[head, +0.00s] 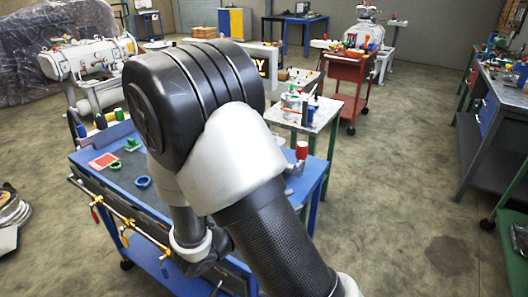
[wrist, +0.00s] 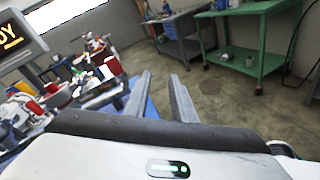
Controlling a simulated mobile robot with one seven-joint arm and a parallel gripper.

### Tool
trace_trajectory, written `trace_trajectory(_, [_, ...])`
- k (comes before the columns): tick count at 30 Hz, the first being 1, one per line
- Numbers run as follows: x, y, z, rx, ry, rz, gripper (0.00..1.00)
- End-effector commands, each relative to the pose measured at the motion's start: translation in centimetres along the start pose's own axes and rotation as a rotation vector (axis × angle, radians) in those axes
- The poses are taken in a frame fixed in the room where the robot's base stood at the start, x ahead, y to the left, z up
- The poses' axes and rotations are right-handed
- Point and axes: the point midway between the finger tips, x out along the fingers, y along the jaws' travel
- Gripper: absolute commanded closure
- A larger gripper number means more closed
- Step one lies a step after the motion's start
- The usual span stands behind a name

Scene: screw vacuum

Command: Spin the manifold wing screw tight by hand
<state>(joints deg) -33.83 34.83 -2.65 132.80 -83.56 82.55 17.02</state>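A brass manifold (head: 124,217) with several small coloured fittings and handles runs along the near left edge of the blue workbench (head: 215,130). I cannot single out the wing screw on it at this size. My gripper (wrist: 160,74) shows in the wrist view with its two grey fingers apart and nothing between them. It points out over the floor, and the manifold is not identifiable in that view. In the head view my arm covers the middle of the bench and hides my gripper's fingers.
On the bench lie a blue ring (head: 143,182), a red pad (head: 103,161) and green parts (head: 132,144). A red tool cart (head: 348,78) stands behind, and a grey workbench (head: 492,125) stands at right. A green table (wrist: 243,40) shows in the wrist view.

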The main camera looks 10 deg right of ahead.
Motion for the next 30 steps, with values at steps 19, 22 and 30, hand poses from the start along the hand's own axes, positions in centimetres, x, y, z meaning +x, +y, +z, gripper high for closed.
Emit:
trace_trajectory(19, [1.9, 4.8, -7.3, -0.172, 0.017, 0.332, 0.77])
trace_trajectory(22, [4.0, 5.5, -7.4, -0.171, 0.017, 0.331, 0.77])
trace_trajectory(30, [9.5, 7.4, -7.7, -0.172, 0.018, 0.331, 0.77])
